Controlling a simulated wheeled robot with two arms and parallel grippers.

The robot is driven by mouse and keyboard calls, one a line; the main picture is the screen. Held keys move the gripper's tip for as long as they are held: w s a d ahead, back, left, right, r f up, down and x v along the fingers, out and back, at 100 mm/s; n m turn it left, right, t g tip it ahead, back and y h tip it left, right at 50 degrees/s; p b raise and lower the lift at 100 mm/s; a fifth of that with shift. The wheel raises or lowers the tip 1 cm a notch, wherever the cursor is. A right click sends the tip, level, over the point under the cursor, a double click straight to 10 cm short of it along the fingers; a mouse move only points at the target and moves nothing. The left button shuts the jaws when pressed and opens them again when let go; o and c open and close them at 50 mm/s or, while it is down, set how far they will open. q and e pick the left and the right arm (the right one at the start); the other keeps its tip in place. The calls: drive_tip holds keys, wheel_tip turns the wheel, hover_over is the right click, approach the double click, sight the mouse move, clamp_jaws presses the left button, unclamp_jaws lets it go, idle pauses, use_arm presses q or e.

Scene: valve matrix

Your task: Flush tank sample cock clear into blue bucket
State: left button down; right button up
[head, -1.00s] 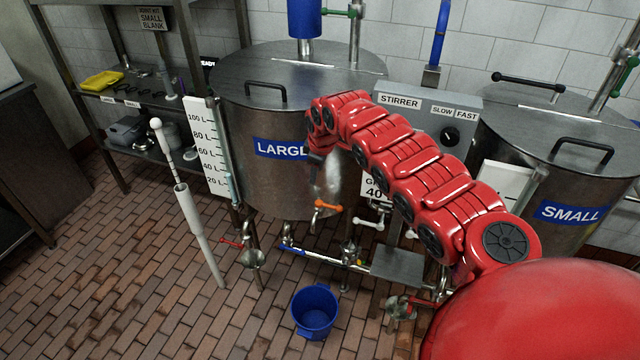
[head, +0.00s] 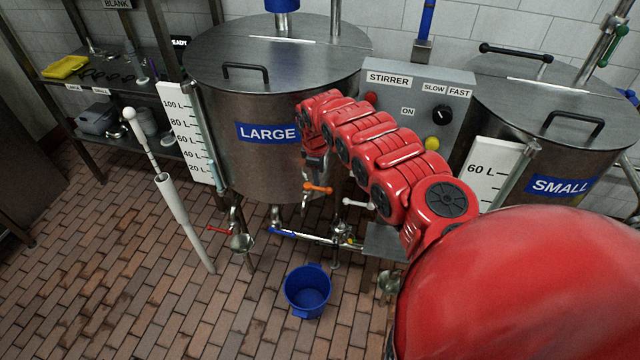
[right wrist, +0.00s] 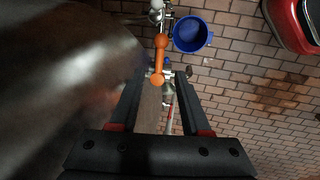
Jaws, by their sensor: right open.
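The large tank (head: 232,162) carries a small cock with an orange lever handle (head: 318,188) low on its front. In the right wrist view the orange handle (right wrist: 160,60) lies just beyond and between the fingertips. The blue bucket (head: 308,292) stands on the floor below and in front of the tank; it also shows in the right wrist view (right wrist: 190,34). My right gripper (head: 314,168) is open and empty, close above the orange handle; contact cannot be told. The cock's outlet is hard to make out. My left gripper is not in view.
A red-handled valve (head: 220,230) with a funnel cup and a white-handled valve (head: 357,203) flank the cock. Low pipework (head: 300,237) runs behind the bucket. A white tube (head: 180,215) stands at left. The stirrer box (head: 415,105) is beside the tank. Front-left floor is clear.

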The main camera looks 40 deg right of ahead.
sight(320, 188)
drive_tip(key=f, duration=0.2)
drive_tip(key=w+f, duration=0.1)
drive_tip(key=f, duration=0.2)
drive_tip(key=shift+d, duration=0.2)
drive_tip(key=shift+d+f+b, duration=0.3)
drive_tip(key=shift+f+b, duration=0.2)
drive_tip(key=shift+f, duration=0.35)
clamp_jaws()
idle(0.6)
